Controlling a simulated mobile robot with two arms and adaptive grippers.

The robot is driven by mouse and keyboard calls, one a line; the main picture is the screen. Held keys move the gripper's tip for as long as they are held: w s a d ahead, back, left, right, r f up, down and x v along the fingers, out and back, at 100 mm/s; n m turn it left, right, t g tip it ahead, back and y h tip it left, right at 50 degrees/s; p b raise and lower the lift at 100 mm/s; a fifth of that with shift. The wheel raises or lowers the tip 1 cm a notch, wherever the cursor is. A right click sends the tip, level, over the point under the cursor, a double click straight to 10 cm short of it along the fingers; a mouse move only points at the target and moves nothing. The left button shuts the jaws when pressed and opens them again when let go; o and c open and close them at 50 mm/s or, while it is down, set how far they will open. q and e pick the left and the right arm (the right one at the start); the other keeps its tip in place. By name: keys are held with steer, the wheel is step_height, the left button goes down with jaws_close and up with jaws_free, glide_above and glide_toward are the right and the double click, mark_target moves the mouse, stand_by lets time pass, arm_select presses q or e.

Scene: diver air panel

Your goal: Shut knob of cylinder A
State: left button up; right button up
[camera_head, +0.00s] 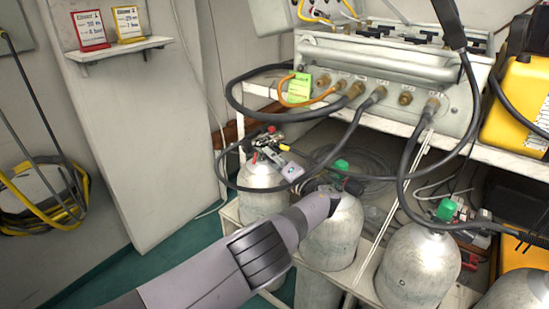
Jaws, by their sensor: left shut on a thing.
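Several pale gas cylinders stand in a row under the panel. The leftmost cylinder (262,178) has a valve at its top, with small red parts around it. My left gripper (267,147) is at this valve, shut on its knob, which the fingers mostly hide. My arm comes in from the lower left, passes in front of the second cylinder (333,235) and bends back to the valve. The second cylinder has a green knob (341,166). The third cylinder (418,265) also has a green knob (446,209). I cannot read a letter on any cylinder. My right gripper is out of view.
A grey air panel (385,75) with brass fittings stands on a white bench above the cylinders. Black hoses (235,98) hang close around the valves. A yellow case (517,105) is at right. Red and yellow sign cards stand on a wall shelf (120,50).

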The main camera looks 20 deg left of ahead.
arm_select(q)
steer(key=shift+f, duration=0.1)
stand_by(0.4)
steer(key=o, duration=1.2)
steer(key=shift+c, duration=0.2)
